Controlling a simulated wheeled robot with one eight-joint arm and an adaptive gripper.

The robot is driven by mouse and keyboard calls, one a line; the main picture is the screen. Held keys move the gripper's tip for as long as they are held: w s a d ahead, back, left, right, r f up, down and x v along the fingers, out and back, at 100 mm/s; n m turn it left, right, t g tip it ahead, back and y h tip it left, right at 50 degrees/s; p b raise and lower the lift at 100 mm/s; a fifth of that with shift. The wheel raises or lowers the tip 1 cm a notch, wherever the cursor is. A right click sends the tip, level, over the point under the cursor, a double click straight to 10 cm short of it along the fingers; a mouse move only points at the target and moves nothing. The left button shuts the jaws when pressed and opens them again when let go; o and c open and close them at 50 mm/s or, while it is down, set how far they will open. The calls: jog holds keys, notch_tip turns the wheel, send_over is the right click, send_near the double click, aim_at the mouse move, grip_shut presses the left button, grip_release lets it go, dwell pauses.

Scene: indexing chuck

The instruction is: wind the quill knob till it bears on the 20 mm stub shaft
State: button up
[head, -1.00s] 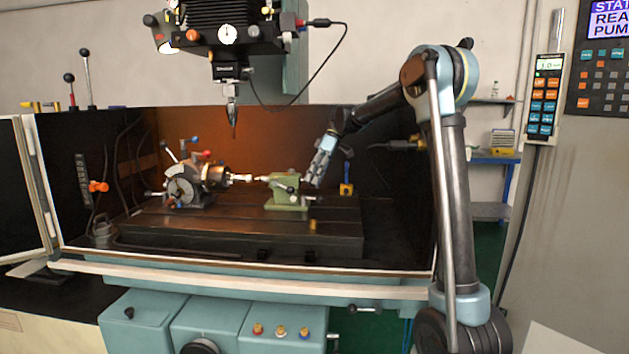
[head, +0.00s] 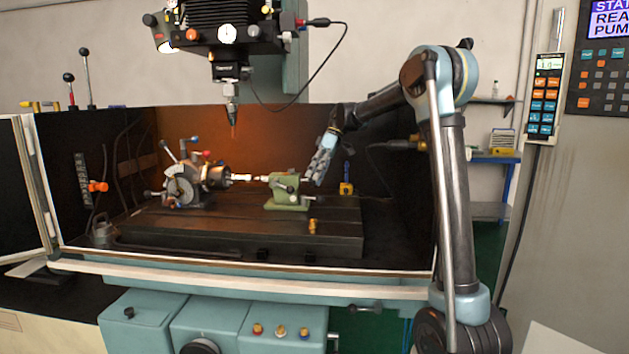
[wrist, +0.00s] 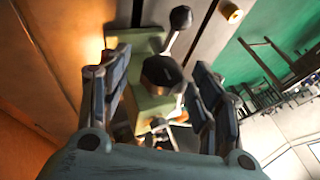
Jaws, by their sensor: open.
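The green tailstock (head: 287,196) stands on the machine table, right of the chuck (head: 215,176). The bright stub shaft (head: 241,178) lies between chuck and tailstock; whether the tailstock point touches it is too small to tell. My gripper (head: 316,178) is beside the tailstock's right end. In the wrist view my gripper (wrist: 160,65) is open, a finger on each side of the dark round quill knob (wrist: 162,74). Gaps show between knob and fingers. The green tailstock body (wrist: 144,108) is behind the knob.
A black ball-ended lever (wrist: 181,17) rises close to the knob. The spindle with its probe (head: 233,118) hangs above the table. Dark enclosure walls (head: 385,205) stand behind and to the right. A small brass piece (head: 312,226) sits at the table's front. The table front (head: 210,220) is mostly clear.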

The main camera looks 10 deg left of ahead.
jog(key=v, duration=1.1)
